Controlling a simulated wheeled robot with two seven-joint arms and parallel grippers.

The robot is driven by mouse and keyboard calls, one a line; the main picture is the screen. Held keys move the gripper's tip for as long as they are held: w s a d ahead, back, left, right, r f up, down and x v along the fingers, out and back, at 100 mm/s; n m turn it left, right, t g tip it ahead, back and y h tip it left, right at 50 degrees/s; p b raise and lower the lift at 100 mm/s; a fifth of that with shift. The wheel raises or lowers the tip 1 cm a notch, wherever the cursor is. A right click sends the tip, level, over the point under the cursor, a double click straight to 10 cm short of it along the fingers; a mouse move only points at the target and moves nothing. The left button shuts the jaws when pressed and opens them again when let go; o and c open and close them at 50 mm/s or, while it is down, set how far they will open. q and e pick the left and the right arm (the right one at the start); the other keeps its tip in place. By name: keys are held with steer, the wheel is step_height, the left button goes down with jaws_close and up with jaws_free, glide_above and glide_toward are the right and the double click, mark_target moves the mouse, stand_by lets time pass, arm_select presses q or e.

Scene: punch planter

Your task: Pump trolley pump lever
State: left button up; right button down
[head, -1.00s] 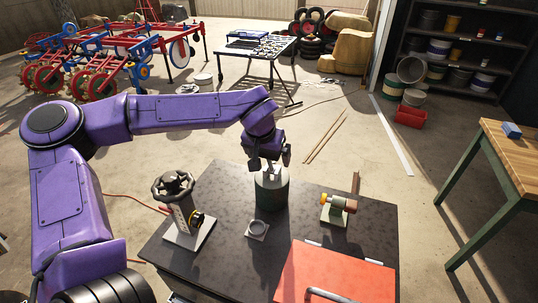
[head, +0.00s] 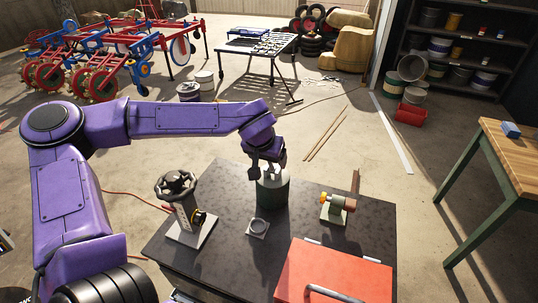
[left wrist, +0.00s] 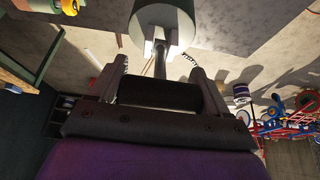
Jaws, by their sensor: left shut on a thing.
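The pump on the trolley (head: 225,225) is a dark green cylinder (head: 272,195) with a paler top, standing near the back of the black top. My left gripper (head: 268,168) reaches it from above and covers much of the lever in the head view. In the left wrist view the green pump (left wrist: 150,15) is at the top. A short dark rod runs from it toward a black lever grip (left wrist: 160,93), which lies crosswise between the fingers of my left gripper (left wrist: 160,68). The gripper is shut on the lever. My right gripper is not in view.
On the trolley, a stand with a dark handwheel (head: 176,185) is left of the pump. A small yellow-and-red fitting (head: 338,202) is to its right. A ring on a plate (head: 258,227) and a red box (head: 340,275) are in front. A wooden bench (head: 510,150) is at right.

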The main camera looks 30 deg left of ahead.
arm_select(q)
steer(key=o, duration=1.4)
steer(key=shift+s, duration=0.1)
steer(key=v, duration=1)
steer(key=shift+s+r, duration=0.2)
steer(key=shift+r, duration=0.05)
steer(key=shift+r, duration=0.1)
